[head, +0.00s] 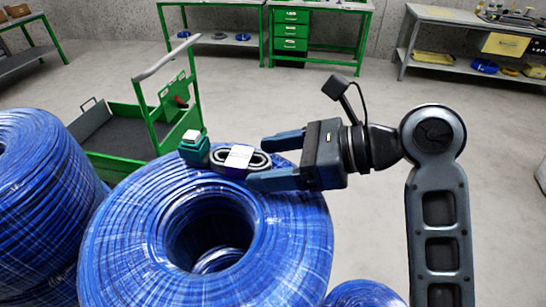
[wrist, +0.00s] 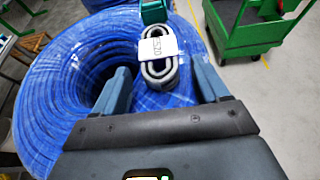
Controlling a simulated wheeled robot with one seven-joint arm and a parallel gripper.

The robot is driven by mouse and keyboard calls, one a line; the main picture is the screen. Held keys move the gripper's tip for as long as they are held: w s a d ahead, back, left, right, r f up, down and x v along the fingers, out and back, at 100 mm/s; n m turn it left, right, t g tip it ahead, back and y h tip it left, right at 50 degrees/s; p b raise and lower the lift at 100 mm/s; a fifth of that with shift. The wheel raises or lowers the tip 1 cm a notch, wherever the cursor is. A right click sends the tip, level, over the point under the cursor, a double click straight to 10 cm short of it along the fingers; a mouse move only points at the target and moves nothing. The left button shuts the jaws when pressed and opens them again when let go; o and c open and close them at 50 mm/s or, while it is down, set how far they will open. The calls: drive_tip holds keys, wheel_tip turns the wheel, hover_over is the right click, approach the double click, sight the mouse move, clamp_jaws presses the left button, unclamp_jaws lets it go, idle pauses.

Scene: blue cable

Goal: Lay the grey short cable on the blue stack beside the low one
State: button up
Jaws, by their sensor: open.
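The grey short cable (head: 256,161) is a small flat coil with a white label around its middle. It lies on top of the large middle blue stack (head: 120,240), near its far rim. In the wrist view the cable (wrist: 160,72) shows between and just beyond my fingertips. My gripper (head: 259,164) is open, its fingers pointing left over the stack, one on each side of the coil's near end. Whether a finger touches it, I cannot tell. The low blue stack (head: 362,293) shows only partly at the bottom edge, right of the middle one.
A teal object with a white top (head: 193,148) sits against the cable's left end. Another tall blue stack (head: 40,200) stands at the left. A green cart (head: 125,130) stands behind. Workbenches line the wall; the floor at right is clear.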

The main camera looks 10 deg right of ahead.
drive_tip(key=shift+r, duration=0.1)
drive_tip(key=v, duration=1.2)
drive_tip(key=shift+s, duration=0.1)
